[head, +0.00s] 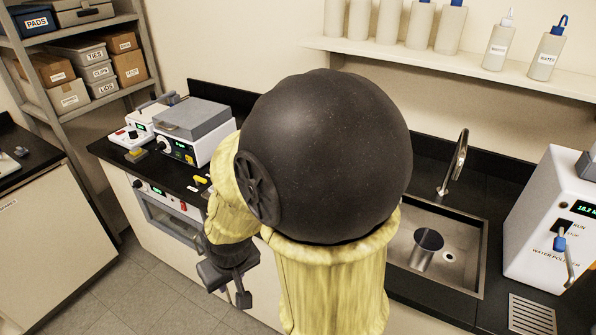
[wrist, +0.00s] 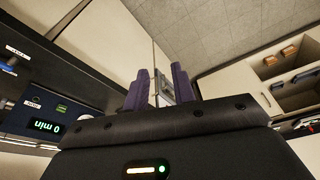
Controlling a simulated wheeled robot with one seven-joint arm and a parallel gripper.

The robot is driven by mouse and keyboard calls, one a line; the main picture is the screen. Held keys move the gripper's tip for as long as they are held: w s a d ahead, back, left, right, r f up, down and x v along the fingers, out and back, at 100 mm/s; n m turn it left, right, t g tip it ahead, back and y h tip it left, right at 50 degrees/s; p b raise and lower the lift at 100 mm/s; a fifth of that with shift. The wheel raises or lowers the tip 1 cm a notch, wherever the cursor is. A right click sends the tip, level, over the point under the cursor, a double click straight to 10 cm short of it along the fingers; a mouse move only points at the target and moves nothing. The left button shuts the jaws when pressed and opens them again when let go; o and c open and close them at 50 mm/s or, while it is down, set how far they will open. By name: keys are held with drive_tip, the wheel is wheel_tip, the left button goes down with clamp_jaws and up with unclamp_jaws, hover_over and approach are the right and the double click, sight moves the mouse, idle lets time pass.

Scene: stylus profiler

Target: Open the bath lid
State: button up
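The bath is most likely the white box (head: 187,150) on the left counter, with a green display and a knob on its front. Its grey lid (head: 195,117) lies flat and closed on top. My gripper (head: 233,290) hangs low in front of the counter, pointing down, well below the bath and apart from it. In the wrist view my gripper's two dark fingers (wrist: 158,88) stand apart with nothing between them. The bath is not identifiable in the wrist view. My arm covers the counter just right of the bath.
A small white device (head: 135,128) stands left of the bath. Yellow items lie in front. A sink (head: 455,245) is at right. The floor (head: 130,290) at left is clear.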

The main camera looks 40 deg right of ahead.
drive_tip(key=w+d+f+n+t+h+p, duration=0.1)
drive_tip(key=w+d+t+h+p, duration=0.2)
drive_tip(key=w, duration=0.4)
drive_tip(key=w+d+f+h+p, duration=0.1)
drive_tip(key=w+d+h+p, duration=0.1)
drive_tip(key=w+d+p, duration=0.3)
drive_tip(key=w+d+r+n+h+p, duration=0.1)
drive_tip(key=d+r+n+h, duration=0.2)
drive_tip(key=d+h, duration=0.6)
wheel_tip(320, 180, up, 3)
drive_tip(key=shift+d+f+n+h+p, duration=0.1)
drive_tip(key=shift+d+n+h+p, duration=0.2)
drive_tip(key=shift+d, duration=0.15)
drive_tip(key=p+x, duration=0.5)
drive_tip(key=x, duration=1.2)
drive_tip(key=shift+w+d+f, duration=0.1)
drive_tip(key=shift+w+d, duration=0.05)
drive_tip(key=shift+d, duration=0.15)
